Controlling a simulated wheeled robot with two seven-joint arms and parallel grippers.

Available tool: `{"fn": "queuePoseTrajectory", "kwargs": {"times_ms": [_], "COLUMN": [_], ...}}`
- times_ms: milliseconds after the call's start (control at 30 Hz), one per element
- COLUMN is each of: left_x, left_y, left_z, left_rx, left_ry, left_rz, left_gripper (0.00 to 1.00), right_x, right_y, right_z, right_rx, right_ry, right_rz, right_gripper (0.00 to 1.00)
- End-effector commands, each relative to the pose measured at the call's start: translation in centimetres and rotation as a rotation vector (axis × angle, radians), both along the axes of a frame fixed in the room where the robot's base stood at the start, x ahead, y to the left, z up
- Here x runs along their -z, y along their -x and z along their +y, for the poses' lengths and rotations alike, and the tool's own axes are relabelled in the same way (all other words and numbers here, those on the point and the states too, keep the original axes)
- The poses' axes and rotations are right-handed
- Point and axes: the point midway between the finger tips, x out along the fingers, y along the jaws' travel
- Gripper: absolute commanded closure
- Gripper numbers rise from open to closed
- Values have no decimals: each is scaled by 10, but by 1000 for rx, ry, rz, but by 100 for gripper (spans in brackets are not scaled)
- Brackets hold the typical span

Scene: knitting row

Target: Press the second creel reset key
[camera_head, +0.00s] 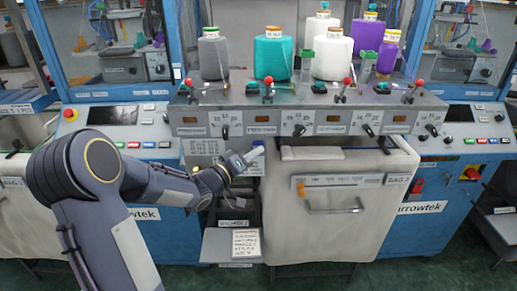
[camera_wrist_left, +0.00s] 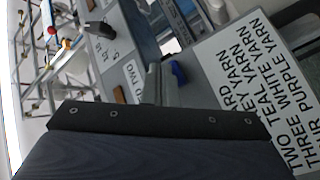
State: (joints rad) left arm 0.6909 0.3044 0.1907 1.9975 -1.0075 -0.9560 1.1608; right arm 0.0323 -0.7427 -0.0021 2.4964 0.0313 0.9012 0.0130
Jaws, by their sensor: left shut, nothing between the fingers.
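The grey creel panel (camera_head: 280,119) runs across the machine, with several brown-orange windows, black knobs and red-ball levers. My left gripper (camera_head: 248,158) is in front of the panel's lower edge, below the second window (camera_head: 262,117). Its jaws are shut and empty. A small blue piece (camera_head: 258,144) shows by its tip; I cannot tell whether it is a key or part of the gripper. In the left wrist view a blue piece (camera_wrist_left: 178,71) shows by the grey fingers, near a label reading TWO (camera_wrist_left: 131,82). Contact with a key cannot be seen. My right gripper is not in view.
Grey, teal (camera_head: 274,56), white and purple yarn cones stand on the panel's top. A text card (camera_wrist_left: 262,85) fills the right of the left wrist view. A pale cabinet front with a bar handle (camera_head: 335,208) is below the panel, right of my arm.

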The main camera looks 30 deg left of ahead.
Motion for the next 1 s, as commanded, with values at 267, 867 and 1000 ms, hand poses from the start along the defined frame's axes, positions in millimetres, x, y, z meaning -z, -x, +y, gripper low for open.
{"fn": "queuePoseTrajectory", "kwargs": {"times_ms": [267,867,1000], "left_x": [-1,-1,-1], "left_y": [-5,2,3], "left_z": [3,0,-1], "left_rx": [-2,-2,-2], "left_ry": [0,-2,-1], "left_rz": [-1,-1,-1], "left_gripper": [100,100,100], "right_x": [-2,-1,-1], "right_y": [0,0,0], "right_z": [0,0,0], "right_rx": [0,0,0], "right_ry": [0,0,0], "right_rz": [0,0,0], "right_gripper": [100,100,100]}}
